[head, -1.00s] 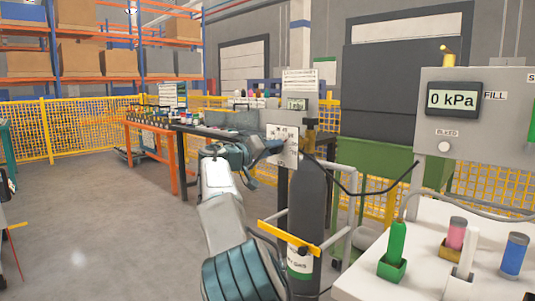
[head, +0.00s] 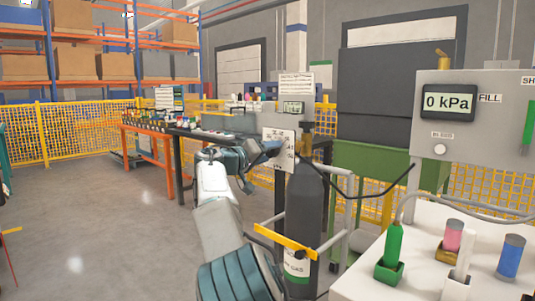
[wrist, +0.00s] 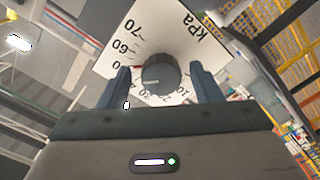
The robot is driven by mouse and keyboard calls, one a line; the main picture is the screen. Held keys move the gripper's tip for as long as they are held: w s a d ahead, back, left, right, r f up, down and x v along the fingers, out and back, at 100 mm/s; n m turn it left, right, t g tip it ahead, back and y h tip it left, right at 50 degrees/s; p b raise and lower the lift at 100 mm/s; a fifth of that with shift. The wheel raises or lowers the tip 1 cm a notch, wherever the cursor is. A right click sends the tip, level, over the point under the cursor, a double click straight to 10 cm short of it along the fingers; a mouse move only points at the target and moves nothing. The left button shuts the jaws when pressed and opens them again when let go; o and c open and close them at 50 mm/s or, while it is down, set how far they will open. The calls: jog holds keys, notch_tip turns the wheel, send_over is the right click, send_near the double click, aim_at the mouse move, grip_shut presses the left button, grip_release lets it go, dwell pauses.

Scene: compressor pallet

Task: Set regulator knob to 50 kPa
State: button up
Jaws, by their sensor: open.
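The round dark regulator knob (wrist: 161,76) is in front of a white dial plate (wrist: 140,40) marked in kPa, with 60 and 70 readable and smaller numbers partly hidden by my gripper. The knob has a short pale mark on its face. My gripper (wrist: 163,84) is open, with one finger on each side of the knob in the wrist view; I cannot tell whether they touch it. In the head view my gripper (head: 268,147) is at the dial plate (head: 284,148) and hides the knob. The large display (head: 448,103) reads 0 kPa.
A dark gas cylinder (head: 304,215) with a yellow bar (head: 287,240) stands just right of my arm. A white table (head: 420,240) with a green item (head: 393,245) and coloured cylinders is at the lower right. Open floor (head: 110,220) lies to the left.

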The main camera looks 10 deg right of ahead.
jog(key=v, duration=1.3)
jog(key=shift+s+a+p, duration=0.2)
jog(key=shift+p, duration=0.25)
